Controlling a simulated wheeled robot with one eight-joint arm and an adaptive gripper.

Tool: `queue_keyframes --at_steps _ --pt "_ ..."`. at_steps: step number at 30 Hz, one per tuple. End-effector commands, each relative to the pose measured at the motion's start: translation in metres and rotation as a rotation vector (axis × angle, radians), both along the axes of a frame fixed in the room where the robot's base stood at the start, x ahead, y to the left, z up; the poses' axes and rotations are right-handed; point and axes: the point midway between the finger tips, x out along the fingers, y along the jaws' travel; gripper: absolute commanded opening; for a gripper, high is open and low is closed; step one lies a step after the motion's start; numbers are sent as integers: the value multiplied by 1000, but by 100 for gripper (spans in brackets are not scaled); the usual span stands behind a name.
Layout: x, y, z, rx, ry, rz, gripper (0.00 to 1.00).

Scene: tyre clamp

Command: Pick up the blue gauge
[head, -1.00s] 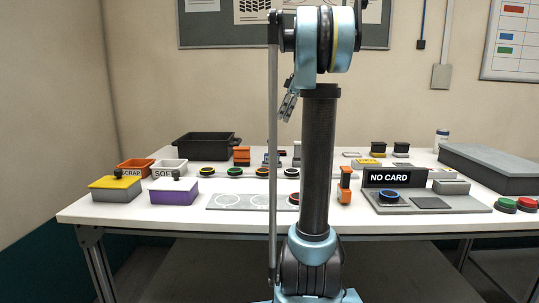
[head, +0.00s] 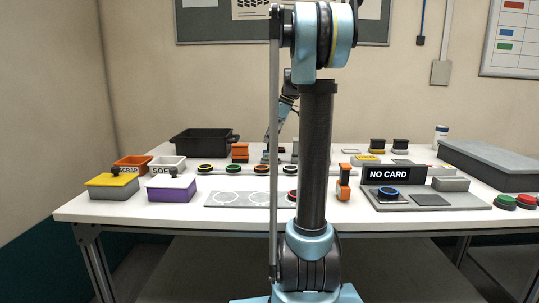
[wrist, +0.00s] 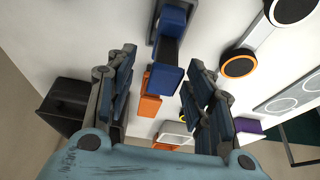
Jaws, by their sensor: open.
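The blue gauge (wrist: 163,79) shows in the wrist view as two blue blocks joined by a dark middle. Its near blue block lies between the fingers of my gripper (wrist: 162,62), and its far block is by a dark grey holder. My gripper is open, with a visible space on each side of the gauge. I cannot tell how far the gauge is from the fingers in depth. In the head view my gripper (head: 273,148) is low over the back of the table, partly behind my arm, and the gauge is mostly hidden there.
An orange gauge (wrist: 150,105) stands close to the blue one. A black bin (head: 203,142) is at the back left. Round orange-rimmed pads (wrist: 238,66) lie to the right in the wrist view. Another orange gauge (head: 344,182) stands near the card station (head: 425,200).

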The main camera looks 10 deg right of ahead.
Motion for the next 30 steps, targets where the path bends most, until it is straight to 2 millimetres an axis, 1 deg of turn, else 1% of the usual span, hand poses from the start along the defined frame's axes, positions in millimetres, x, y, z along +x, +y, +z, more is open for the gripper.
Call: queue_keyframes --at_steps 5,9,12,15,21,22,28,30 --pt "0 7 -17 0 0 2 48" --pt "0 14 -35 0 -1 2 48" --pt "1 18 -44 0 0 1 48" --pt "1 19 -48 0 0 1 48" --pt "1 20 -48 0 0 1 48" --pt "1 20 -48 0 0 1 46" --pt "1 20 -48 0 0 1 1" --pt "2 21 -48 0 0 3 0"
